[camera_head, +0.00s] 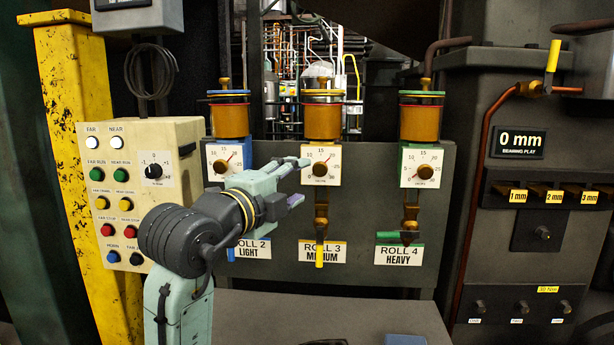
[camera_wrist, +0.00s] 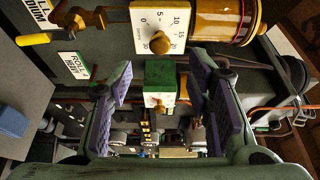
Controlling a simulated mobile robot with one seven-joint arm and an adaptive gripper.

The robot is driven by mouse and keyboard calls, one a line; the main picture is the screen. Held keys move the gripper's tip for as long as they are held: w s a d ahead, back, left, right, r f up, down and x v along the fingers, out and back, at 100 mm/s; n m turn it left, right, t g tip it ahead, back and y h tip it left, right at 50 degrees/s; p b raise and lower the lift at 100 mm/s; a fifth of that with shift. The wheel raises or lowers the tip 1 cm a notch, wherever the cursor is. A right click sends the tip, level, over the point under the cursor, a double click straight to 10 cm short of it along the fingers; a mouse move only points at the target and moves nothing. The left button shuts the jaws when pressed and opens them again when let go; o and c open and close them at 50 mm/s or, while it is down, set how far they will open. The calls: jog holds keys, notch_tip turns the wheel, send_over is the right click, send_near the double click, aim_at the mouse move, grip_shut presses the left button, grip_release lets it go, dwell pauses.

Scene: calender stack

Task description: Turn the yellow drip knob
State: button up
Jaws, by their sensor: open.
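The yellow-marked oiler (camera_head: 323,115) has an amber cup with a yellow ring. Below it is a white dial plate with a small brass drip knob (camera_head: 320,169). In the wrist view, this knob (camera_wrist: 160,43) and its dial are near the top, turned sideways, above the finger gap. My gripper (camera_head: 299,182) is open and empty, just left of the yellow oiler's dial in the head view, with its fingers pointing right. In the wrist view my gripper's purple-padded fingers (camera_wrist: 160,80) are spread apart, with the green oiler's dial farther off between them. The knob is outside the fingers.
A blue-marked oiler (camera_head: 229,120) is left, partly behind my arm. A green-marked oiler (camera_head: 420,120) stands right. Valve levers hang under the dials, including a yellow-handled one (camera_head: 319,252). A button panel (camera_head: 150,215) is at left; a dark table (camera_head: 330,315) is below.

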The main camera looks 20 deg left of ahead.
jog(key=s, duration=0.2)
jog(key=shift+s+a, duration=0.1)
jog(key=shift+s, duration=0.25)
